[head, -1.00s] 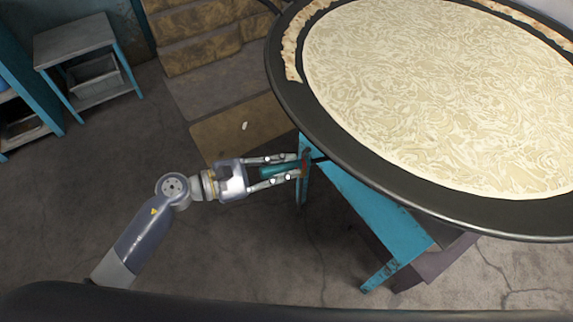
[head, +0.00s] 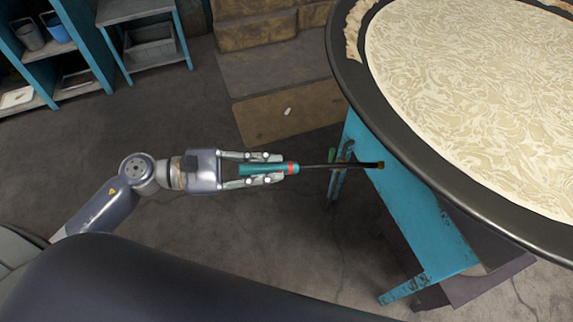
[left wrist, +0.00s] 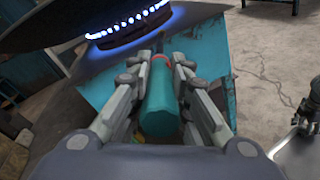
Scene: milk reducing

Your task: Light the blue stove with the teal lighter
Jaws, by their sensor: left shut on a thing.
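The teal lighter (head: 256,169) has a red collar and a long dark rod with a brownish tip. My left gripper (head: 291,168) is shut around its teal body, with the rod pointing right. The rod's tip overlaps the stove's blue side in the head view. The blue stove (head: 418,220) stands below the large dark pan. In the left wrist view, a ring of blue flames (left wrist: 130,24) burns on the burner under the pan, and the lighter body (left wrist: 160,108) lies between the fingers. A metallic part at that view's right edge may be my right gripper; its jaws are unclear.
The wide black pan (head: 349,75) holds a pale patterned liquid and overhangs the stove. Brown stone steps (head: 272,80) rise behind. A small grey-topped table (head: 135,10) and blue shelving (head: 75,55) stand at the upper left. The floor between is mostly clear.

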